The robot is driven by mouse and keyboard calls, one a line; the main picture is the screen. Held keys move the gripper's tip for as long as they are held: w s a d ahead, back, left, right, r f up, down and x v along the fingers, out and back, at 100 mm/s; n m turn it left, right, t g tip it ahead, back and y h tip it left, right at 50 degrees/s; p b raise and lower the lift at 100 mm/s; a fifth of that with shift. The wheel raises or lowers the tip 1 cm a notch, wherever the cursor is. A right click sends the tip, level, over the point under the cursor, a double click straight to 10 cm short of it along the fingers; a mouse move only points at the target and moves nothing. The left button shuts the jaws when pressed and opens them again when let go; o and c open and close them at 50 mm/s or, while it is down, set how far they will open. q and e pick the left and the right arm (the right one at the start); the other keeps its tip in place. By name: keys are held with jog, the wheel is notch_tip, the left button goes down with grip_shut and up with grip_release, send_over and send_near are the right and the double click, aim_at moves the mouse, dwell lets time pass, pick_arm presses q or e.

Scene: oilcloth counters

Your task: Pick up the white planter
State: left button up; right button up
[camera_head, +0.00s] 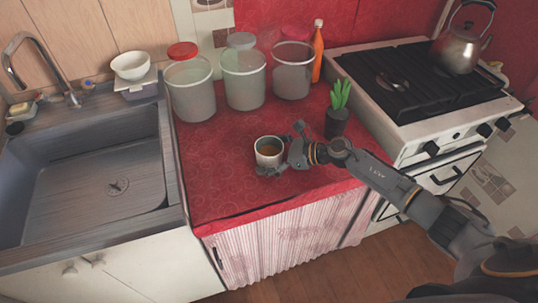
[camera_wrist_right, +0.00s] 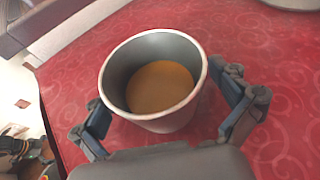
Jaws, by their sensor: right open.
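The white planter (camera_head: 268,152) is a small round pot with a grey inside and brown soil-like content. It stands upright on the red counter in the head view. In the right wrist view the planter (camera_wrist_right: 150,121) fills the middle, seen from above. My right gripper (camera_head: 284,151) comes in from the right and is open, with its fingers on either side of the planter. In the right wrist view the open fingers (camera_wrist_right: 168,117) flank it, with a gap visible on the right side; contact is unclear. My left gripper is not in view.
A dark pot with a green plant (camera_head: 338,108) stands close behind my right arm. The sink (camera_head: 85,180) is left, the stove (camera_head: 420,95) right. The counter left of the planter is clear.

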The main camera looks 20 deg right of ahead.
aim_at(258, 147)
jog(key=c, duration=1.4)
jog(key=shift+o, duration=0.2)
jog(key=shift+r, duration=0.1)
jog(key=shift+r, duration=0.2)
notch_tip(258, 147, up, 2)
jog(key=shift+d+r, duration=0.1)
jog(key=shift+r, duration=0.15)
jog(key=s+d+r, duration=0.1)
jog(key=s+r, duration=0.9)
jog(key=s, duration=0.4)
